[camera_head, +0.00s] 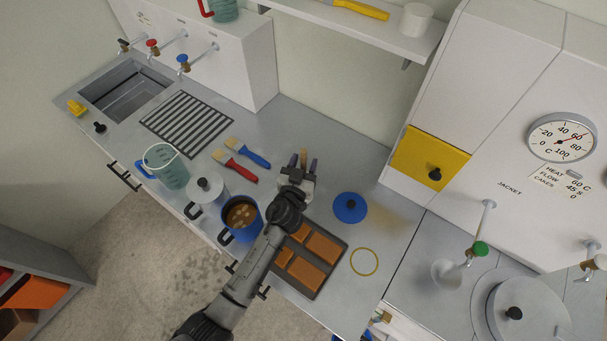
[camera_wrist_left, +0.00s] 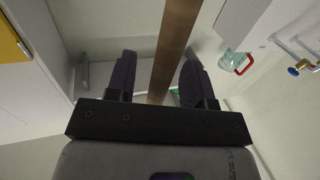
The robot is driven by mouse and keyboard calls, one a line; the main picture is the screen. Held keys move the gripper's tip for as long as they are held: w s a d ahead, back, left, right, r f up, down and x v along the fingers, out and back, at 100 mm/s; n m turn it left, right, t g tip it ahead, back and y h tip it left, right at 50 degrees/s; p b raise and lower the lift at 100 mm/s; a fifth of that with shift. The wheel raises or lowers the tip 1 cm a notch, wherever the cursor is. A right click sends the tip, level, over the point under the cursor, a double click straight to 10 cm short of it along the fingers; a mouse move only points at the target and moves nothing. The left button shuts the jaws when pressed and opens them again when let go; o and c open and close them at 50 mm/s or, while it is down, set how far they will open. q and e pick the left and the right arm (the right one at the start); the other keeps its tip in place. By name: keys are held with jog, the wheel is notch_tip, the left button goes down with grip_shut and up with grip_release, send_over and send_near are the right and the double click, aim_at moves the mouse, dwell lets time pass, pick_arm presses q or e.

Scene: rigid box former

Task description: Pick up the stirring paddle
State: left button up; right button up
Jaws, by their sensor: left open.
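The stirring paddle shows as a brown wooden shaft (camera_wrist_left: 176,40) in the left wrist view, running from the top edge down between my left gripper's fingers (camera_wrist_left: 158,75). The rest of the paddle is out of frame or hidden. My right gripper is not in view.
Around the arm are a blue pot (camera_head: 242,215), a tray of brown slabs (camera_head: 310,258), a blue lid (camera_head: 350,207), and red and blue brushes (camera_head: 246,152). A shelf (camera_head: 350,30) runs above.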

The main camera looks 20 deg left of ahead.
pick_arm(q)
jog(key=shift+w, duration=0.75)
grip_shut()
